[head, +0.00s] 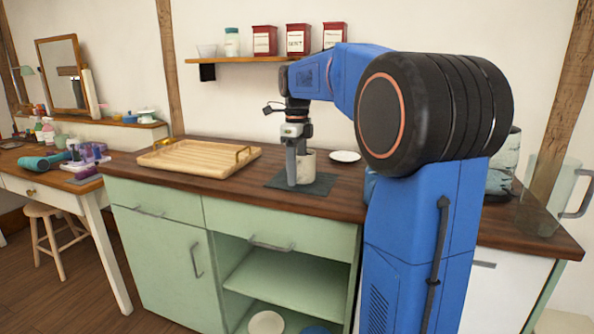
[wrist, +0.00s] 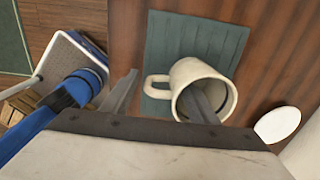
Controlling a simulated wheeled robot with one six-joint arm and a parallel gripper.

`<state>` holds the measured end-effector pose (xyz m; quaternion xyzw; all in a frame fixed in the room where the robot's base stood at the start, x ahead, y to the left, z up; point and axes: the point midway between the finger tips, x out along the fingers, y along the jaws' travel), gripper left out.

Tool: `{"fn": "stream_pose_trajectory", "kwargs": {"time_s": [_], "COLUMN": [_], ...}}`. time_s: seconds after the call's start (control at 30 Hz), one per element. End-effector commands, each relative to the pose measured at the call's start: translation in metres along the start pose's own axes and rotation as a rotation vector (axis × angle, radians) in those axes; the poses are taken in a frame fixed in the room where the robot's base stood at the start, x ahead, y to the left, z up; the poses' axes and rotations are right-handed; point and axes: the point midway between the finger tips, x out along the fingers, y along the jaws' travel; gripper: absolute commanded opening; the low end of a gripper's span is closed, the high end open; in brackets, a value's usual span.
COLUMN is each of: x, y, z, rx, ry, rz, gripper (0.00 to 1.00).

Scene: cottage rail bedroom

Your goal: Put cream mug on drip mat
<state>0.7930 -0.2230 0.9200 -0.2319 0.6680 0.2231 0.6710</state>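The cream mug (head: 308,163) stands upright on the dark green drip mat (head: 319,188) on the wooden counter. In the wrist view the mug (wrist: 190,72) has its handle to the left, and the mat (wrist: 190,35) shows around and behind it. My gripper (head: 292,178) points down at the mug. In the wrist view my gripper (wrist: 162,83) has its fingers apart. One finger is inside the mug's opening; the other is outside, left of the handle, with a visible gap. The mug's base is hidden in the wrist view.
A wooden tray (head: 200,158) lies on the counter to the left. A small white dish (head: 345,156) lies behind and right of the mug. A clear glass jug (head: 555,195) stands at the right end. A wall shelf (head: 250,59) with canisters hangs above.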

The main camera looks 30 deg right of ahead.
Motion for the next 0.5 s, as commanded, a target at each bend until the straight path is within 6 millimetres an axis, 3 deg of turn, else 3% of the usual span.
{"fn": "stream_pose_trajectory", "kwargs": {"time_s": [0.27,0.5], "x": [-0.016,-0.061], "y": [0.000,-0.001], "z": [0.000,0.001], "rx": [0.000,0.000], "ry": [-0.001,-0.001], "rz": [-0.001,-0.002], "gripper": [0.54,0.54]}}
